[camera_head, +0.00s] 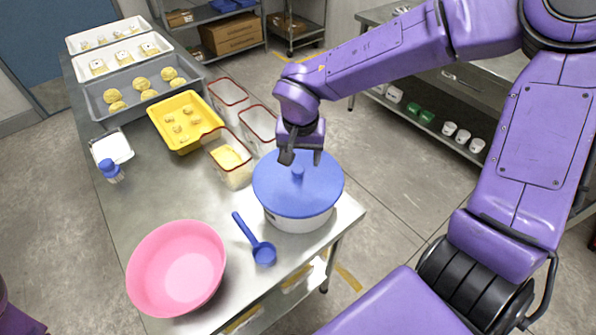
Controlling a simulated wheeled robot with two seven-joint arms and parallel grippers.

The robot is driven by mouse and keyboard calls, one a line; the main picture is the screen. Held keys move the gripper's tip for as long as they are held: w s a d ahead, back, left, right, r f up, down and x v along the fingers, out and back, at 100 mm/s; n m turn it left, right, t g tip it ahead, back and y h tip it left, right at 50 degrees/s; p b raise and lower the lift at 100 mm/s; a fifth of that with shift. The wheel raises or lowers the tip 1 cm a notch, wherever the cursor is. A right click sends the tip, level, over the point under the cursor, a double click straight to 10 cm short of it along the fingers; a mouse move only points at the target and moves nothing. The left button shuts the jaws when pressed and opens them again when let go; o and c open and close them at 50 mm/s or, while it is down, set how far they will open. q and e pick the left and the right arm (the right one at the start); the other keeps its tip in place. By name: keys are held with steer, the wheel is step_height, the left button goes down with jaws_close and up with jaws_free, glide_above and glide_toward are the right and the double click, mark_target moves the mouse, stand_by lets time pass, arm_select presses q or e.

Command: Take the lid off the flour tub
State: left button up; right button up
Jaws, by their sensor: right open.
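The flour tub (297,222) is a round white tub near the right corner of the steel table. Its blue lid (274,188) lies on top, with a small blue knob (297,174) at its middle. My right gripper (301,160) points down just above the lid, its fingers apart and close to the knob. From this angle I cannot tell whether the fingertips touch it. My left gripper is not in view.
Trays of dough stand at the far end. A shelf unit (440,130) stands right.

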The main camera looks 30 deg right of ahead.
mark_target(298, 169)
steer(key=f, duration=0.1)
steer(key=w+f, duration=0.1)
steer(key=f, duration=0.3)
steer(key=shift+w+f+p, duration=0.25)
steer(key=shift+w+p, duration=0.1)
steer(key=shift+s+d, duration=0.1)
steer(key=shift+s, duration=0.05)
steer(key=shift+c, duration=0.3)
steer(key=c, duration=1.1)
steer(key=shift+r, duration=0.1)
